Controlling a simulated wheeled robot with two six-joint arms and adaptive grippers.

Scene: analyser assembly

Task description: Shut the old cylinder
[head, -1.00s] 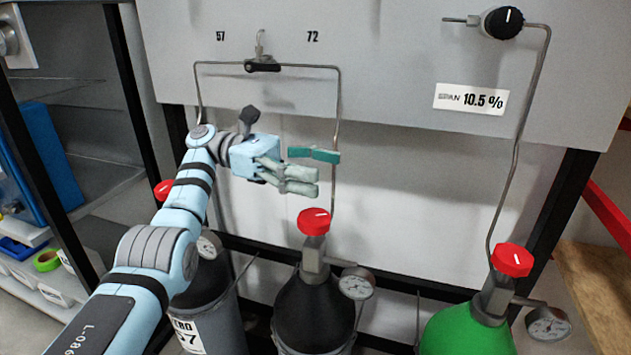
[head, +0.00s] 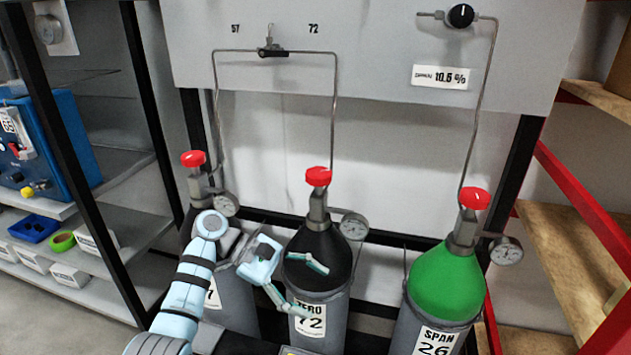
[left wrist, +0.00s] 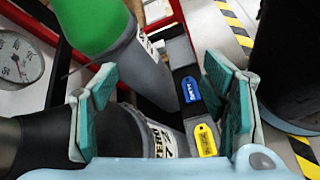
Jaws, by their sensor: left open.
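Three gas cylinders with red knobs stand in a row. The left dark one (head: 191,219) has a label ending in 7 and is partly hidden by my left arm. The middle black-topped one (head: 322,243) is labelled ZERO 72; the green one (head: 440,285) is labelled SPAN 26. Their red knobs are the left (head: 193,158), middle (head: 318,176) and right (head: 474,198). My left gripper (head: 308,289) is open and empty, low in front of the middle cylinder, below its knob. The left wrist view shows its spread fingers (left wrist: 165,90) and the green cylinder (left wrist: 90,22). My right gripper is out of view.
A small lever valve (head: 271,50) sits between the 57 and 72 marks on the panel. Gauges (head: 354,226) jut out beside the cylinder valves. A blue tag (left wrist: 190,92) and a yellow tag (left wrist: 205,142) show in the left wrist view. Shelves stand left and right.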

